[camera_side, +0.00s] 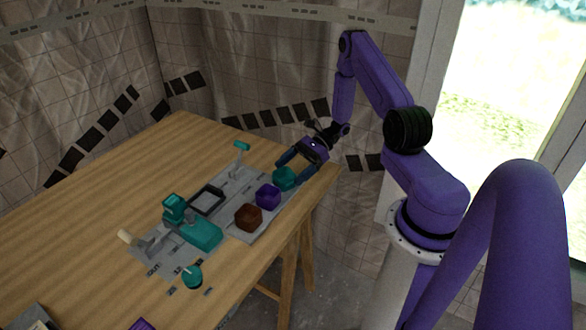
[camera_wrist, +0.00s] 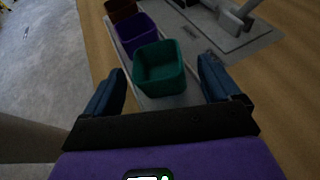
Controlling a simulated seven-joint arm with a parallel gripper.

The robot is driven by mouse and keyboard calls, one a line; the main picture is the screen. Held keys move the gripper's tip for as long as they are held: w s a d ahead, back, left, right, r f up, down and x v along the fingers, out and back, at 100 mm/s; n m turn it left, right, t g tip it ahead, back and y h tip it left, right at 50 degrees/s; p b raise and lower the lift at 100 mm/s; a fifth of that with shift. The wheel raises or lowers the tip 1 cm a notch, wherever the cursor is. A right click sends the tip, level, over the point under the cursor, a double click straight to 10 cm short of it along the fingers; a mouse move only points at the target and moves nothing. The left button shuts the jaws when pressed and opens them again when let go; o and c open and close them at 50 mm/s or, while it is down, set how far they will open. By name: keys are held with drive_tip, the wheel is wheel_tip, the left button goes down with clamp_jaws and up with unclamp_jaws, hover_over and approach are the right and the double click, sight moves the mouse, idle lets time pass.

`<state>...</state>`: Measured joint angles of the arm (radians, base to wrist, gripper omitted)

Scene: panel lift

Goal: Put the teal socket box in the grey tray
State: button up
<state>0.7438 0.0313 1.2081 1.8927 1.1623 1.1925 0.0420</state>
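The teal socket box (camera_side: 285,178) is a small open-topped cube at the right end of a row of boxes. In the wrist view the teal box (camera_wrist: 160,72) stands upright and looks empty inside. My gripper (camera_side: 288,173) is open, its blue fingers pointing at the box. In the wrist view my gripper (camera_wrist: 161,70) has one finger on each side of the box, with a visible gap at both sides. A dark-rimmed square grey tray (camera_side: 207,198) lies on the grey panel, left of the boxes; part of a dark square outline shows in the wrist view.
A purple box (camera_side: 268,197) and a brown box (camera_side: 248,217) stand beside the teal one on a grey strip. A teal-topped lever (camera_side: 241,147), a teal block (camera_side: 202,233) and a teal knob (camera_side: 192,277) stand around the panel. Bare wood (camera_side: 110,185) lies left. The table edge is close.

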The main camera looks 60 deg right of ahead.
drive_tip(key=shift+d, duration=0.1)
drive_tip(key=v, duration=1.2)
drive_tip(key=s+a+r+n+g+h, duration=0.1)
drive_tip(key=a+r+n+g+h, duration=0.3)
drive_tip(key=a+n, duration=0.5)
drive_tip(key=s+a+r+n+g+h, duration=0.1)
drive_tip(key=a+r+n+g+h, duration=0.1)
drive_tip(key=a+r+n+g, duration=0.65)
drive_tip(key=s+a+r+n+t+h, duration=0.2)
drive_tip(key=s+a+n+t+h, duration=0.1)
drive_tip(key=s+a+n, duration=0.3)
drive_tip(key=s+a+r+n+t+h, duration=0.2)
drive_tip(key=s+a+n, duration=0.4)
drive_tip(key=s+n, duration=0.5)
drive_tip(key=shift+a+r+t+h, duration=0.3)
drive_tip(key=shift+t+h, duration=0.2)
drive_tip(key=shift+t, duration=0.85)
drive_tip(key=shift+n, duration=0.25)
drive_tip(key=shift+c, duration=0.3)
